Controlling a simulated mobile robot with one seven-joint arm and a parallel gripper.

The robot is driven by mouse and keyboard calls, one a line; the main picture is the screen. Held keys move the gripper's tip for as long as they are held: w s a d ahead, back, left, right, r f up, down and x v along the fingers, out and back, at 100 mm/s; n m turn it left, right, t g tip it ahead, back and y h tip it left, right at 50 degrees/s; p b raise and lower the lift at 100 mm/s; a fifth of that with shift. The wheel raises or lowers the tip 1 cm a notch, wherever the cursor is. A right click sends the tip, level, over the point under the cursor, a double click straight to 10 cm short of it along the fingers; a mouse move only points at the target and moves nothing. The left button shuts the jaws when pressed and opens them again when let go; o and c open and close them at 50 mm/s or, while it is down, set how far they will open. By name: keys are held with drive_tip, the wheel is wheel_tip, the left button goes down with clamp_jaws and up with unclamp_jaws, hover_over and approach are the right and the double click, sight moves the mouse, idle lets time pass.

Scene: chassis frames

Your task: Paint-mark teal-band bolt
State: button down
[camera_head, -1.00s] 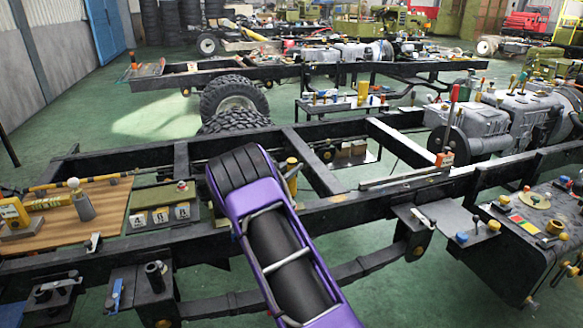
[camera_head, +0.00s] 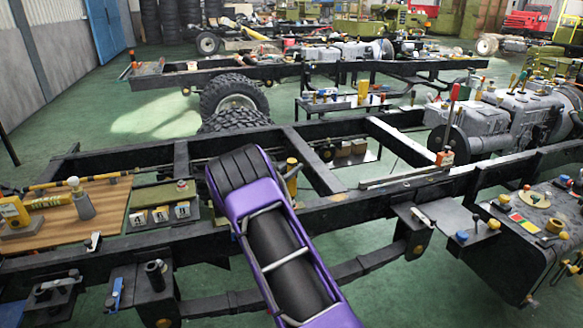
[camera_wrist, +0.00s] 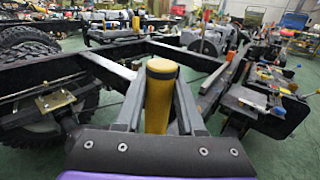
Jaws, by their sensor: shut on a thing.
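In the head view my purple and black arm hides most of the gripper, and the yellow cylinder (camera_head: 291,172) shows just past the arm's far end, by the near chassis rail (camera_head: 350,206). Several small bolts or knobs sit on the frame and its brackets, including a blue one (camera_head: 461,237) and a yellow one (camera_head: 493,224) at the right. I cannot make out a teal band on any of them.
A wooden board (camera_head: 110,205) with a yellow box (camera_head: 14,212) and a grey post (camera_head: 83,204) lies at the left. A dark tank (camera_head: 520,262) is at the right. The frame's open bays show green floor.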

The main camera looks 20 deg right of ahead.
drive_tip(key=shift+r, duration=0.1)
idle(0.3)
drive_tip(key=shift+r+p, duration=0.5)
drive_tip(key=shift+r, duration=0.35)
drive_tip(key=shift+r+p, duration=1.3)
drive_tip(key=shift+r, duration=1.25)
drive_tip(key=shift+f, duration=0.1)
